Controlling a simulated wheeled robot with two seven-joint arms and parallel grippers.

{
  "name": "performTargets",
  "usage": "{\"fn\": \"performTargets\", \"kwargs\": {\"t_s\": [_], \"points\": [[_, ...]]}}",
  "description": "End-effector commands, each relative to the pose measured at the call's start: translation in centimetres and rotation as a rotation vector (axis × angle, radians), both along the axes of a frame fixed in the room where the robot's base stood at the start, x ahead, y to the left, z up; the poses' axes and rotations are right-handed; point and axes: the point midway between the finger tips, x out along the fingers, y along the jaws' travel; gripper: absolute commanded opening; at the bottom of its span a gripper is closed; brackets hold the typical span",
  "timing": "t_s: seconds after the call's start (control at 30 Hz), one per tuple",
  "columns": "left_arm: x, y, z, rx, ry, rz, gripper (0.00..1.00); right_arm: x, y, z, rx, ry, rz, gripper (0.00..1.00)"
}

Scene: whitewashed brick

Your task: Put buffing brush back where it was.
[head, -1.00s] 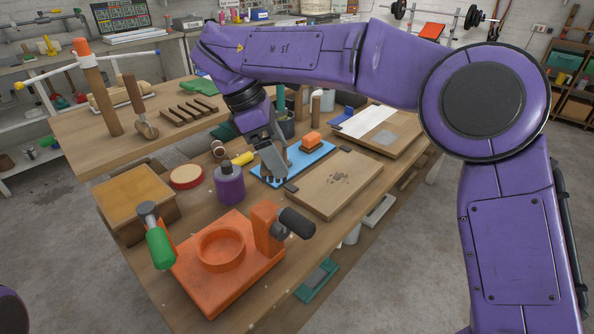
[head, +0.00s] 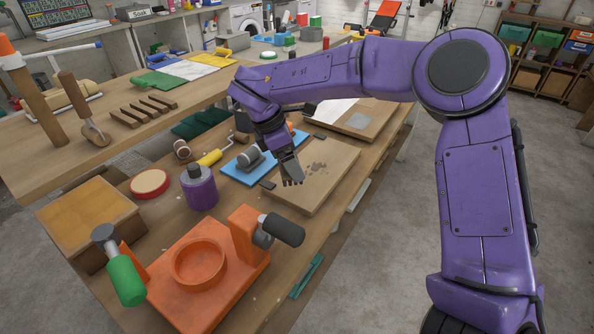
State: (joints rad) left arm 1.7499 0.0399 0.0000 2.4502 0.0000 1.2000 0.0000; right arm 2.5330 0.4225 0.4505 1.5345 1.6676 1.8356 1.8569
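My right gripper (head: 291,179) points down over the wooden board (head: 330,165), which has dark smudges. I see nothing held between its fingers, but their gap is too small to judge. An orange block (head: 291,127), perhaps the buffing brush, sits at the far end of the blue mat (head: 236,172), mostly hidden behind my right wrist. A grey cylindrical object (head: 250,158) lies on the mat, left of the gripper. My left gripper is not in view.
A purple bottle (head: 200,190), a round red-rimmed tin (head: 150,184) and a yellow-handled roller (head: 210,157) stand left of the mat. An orange stand (head: 215,275) with a ring fills the front. A raised wooden shelf (head: 60,165) carries tools at the left.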

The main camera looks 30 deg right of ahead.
Motion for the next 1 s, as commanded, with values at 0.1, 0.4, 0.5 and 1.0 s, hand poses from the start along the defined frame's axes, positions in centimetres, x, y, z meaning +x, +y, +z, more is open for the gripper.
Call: {"fn": "performTargets", "kwargs": {"t_s": [0.1, 0.4, 0.5, 1.0], "points": [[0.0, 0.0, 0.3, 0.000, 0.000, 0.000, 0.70, 0.0, -1.6, -1.8, 0.002, 0.003, -0.002, 0.53], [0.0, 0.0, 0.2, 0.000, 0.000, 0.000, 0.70, 0.0, -1.5, -4.8, 0.001, -0.001, -0.001, 0.53], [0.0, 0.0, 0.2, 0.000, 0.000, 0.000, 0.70, 0.0, -1.4, -4.8, 0.001, -0.001, -0.001, 0.53], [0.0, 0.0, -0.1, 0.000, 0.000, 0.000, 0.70, 0.0, -1.4, -5.1, 0.001, 0.002, -0.001, 1.00]]}}
